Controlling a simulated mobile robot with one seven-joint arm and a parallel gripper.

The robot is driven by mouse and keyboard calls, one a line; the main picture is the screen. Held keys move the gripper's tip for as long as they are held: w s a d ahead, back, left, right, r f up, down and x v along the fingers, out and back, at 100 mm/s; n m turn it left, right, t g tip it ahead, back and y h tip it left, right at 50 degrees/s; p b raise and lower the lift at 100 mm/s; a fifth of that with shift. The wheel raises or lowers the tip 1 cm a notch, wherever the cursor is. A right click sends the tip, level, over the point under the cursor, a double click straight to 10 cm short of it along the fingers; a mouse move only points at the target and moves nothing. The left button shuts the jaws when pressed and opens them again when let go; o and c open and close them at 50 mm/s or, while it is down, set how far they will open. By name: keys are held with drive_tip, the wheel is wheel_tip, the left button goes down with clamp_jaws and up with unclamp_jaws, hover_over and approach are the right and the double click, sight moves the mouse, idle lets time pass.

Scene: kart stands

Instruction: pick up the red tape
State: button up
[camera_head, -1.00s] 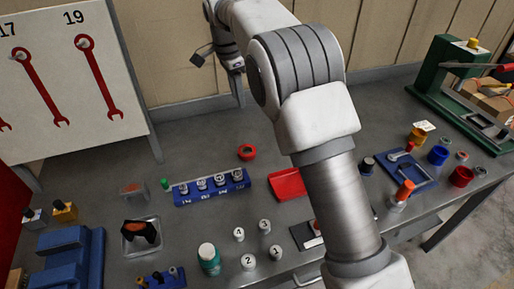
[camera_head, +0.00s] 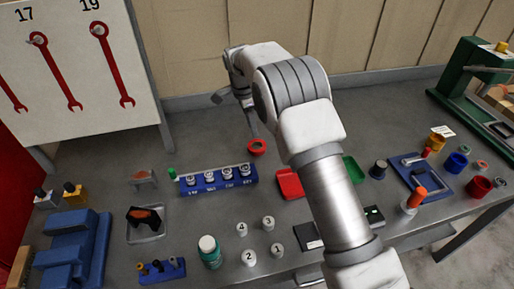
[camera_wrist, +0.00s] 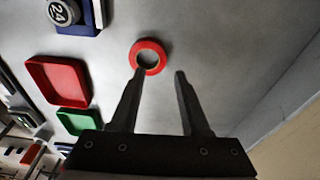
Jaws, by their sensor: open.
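The red tape (camera_head: 257,147) is a small red ring lying flat on the grey bench, behind the red tray. In the wrist view the red tape (camera_wrist: 149,56) lies just beyond the left fingertip, which touches or overlaps its lower edge in the picture. My gripper (camera_wrist: 160,73) is open with nothing between its two dark fingers. In the head view my gripper (camera_head: 253,134) hangs down just above and behind the tape. Whether a finger touches the tape cannot be told.
A red tray (camera_head: 290,184) and a green tray (camera_head: 353,170) sit in front of the tape. A blue rack (camera_head: 217,182) with several white-topped weights stands to its left. The wall (camera_head: 200,60) rises behind the bench. The bench around the tape is clear.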

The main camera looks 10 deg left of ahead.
sight(255, 141)
drive_tip(key=shift+w+d+f, duration=0.1)
drive_tip(key=shift+f, duration=0.9)
drive_tip(key=shift+w+d+f, duration=0.1)
drive_tip(key=shift+d+f, duration=0.05)
drive_tip(key=shift+f, duration=0.85)
drive_tip(key=shift+w+d+f, duration=0.1)
drive_tip(key=shift+f, duration=0.9)
clamp_jaws()
